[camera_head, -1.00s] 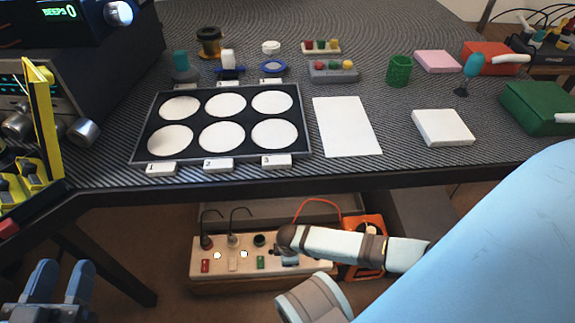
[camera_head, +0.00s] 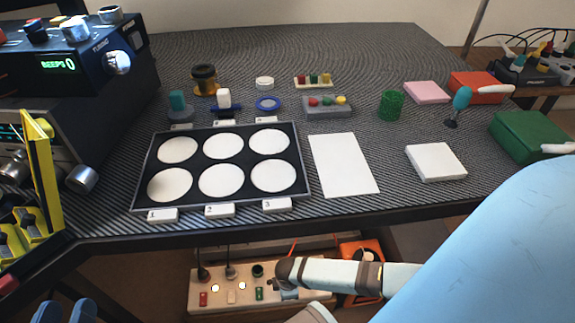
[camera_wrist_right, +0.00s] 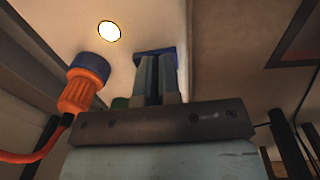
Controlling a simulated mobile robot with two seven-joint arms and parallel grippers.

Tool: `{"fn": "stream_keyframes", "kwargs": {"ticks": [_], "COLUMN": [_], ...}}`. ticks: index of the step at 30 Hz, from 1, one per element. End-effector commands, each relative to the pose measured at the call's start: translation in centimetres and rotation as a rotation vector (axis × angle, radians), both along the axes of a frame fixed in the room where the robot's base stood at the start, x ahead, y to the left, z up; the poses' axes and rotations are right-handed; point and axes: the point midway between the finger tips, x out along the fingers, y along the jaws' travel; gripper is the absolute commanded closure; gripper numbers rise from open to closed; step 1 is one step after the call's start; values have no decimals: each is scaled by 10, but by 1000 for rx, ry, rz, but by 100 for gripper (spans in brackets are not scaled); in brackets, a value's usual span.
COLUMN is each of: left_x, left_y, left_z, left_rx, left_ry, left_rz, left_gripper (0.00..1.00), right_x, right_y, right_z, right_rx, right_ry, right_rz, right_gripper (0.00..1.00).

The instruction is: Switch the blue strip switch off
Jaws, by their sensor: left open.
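The cream power strip (camera_head: 231,303) lies under the table, with a red switch (camera_head: 203,298), a pale switch (camera_head: 231,296) and a green switch (camera_head: 259,293). My right gripper (camera_head: 283,284) is over the strip's right part and hides what lies there in the head view. In the right wrist view the blue switch (camera_wrist_right: 140,52) shows around the tips of my right gripper (camera_wrist_right: 158,62). Its fingers are together and appear to touch the switch; its rocker position is hidden. My left gripper (camera_head: 65,312) is open and empty at the lower left, partly cut off.
An orange plug with a blue top (camera_wrist_right: 85,83) stands beside my right fingers. A lit round lamp (camera_wrist_right: 109,31) is on the strip beyond. An orange box (camera_head: 361,256) lies behind my right forearm. The table's front edge (camera_head: 330,222) overhangs the strip.

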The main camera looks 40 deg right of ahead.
Motion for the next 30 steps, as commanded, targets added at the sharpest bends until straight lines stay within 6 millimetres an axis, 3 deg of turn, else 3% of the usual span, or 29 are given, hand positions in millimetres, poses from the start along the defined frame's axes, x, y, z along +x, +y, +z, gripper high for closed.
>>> {"fn": "stream_keyframes", "kwargs": {"ticks": [8,10,12,20,25,30], "left_x": [0,-4,-11,-15,-17,-17], "left_y": [-1,-2,-6,-5,-2,3], "left_z": [-2,-12,-12,46,76,77], "left_rx": [-10,-36,-73,-187,-235,-216], "left_ry": [14,64,129,21,-78,-73], "left_rz": [-8,-7,2,39,58,84], "left_gripper": [57,57,57,57,57,57], "right_x": [-3,-3,-4,-8,-10,-12], "right_y": [0,0,-1,-4,-2,-1], "right_z": [-2,-2,14,51,92,122], "right_rx": [0,0,-2,-1,0,0], "right_ry": [7,7,7,2,-1,-1], "right_rz": [1,1,0,-4,-2,-3], "right_gripper": [100,100,100,100,100,100]}}
